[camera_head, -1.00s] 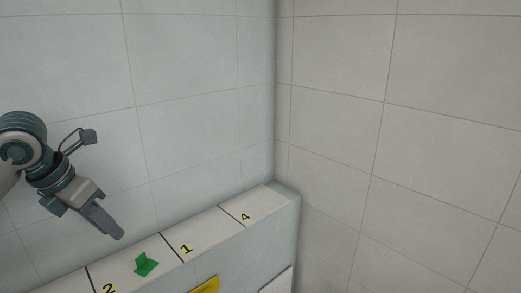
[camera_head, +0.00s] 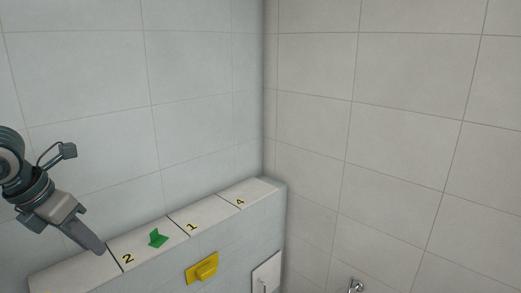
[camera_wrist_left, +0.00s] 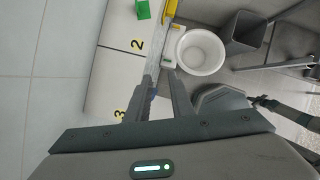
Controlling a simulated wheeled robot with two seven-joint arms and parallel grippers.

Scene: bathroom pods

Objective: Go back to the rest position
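My left gripper (camera_head: 98,247) hangs at the left of the head view, close to the ledge and pointing down to the right. In the left wrist view its two fingers (camera_wrist_left: 157,100) are apart, with nothing clearly held between them. The ledge (camera_head: 75,275) is pale and marked off in numbered sections. A green object (camera_head: 158,238) lies on it in the section marked 2, to the right of the gripper and apart from it. It also shows at the top of the left wrist view (camera_wrist_left: 143,9).
A yellow plate (camera_head: 202,268) is on the ledge's front face, with a white panel (camera_head: 266,273) to its right. A chrome fitting (camera_head: 355,285) is low at the right wall. The left wrist view shows a round white bowl (camera_wrist_left: 200,52) and a dark grey bin (camera_wrist_left: 246,32) below.

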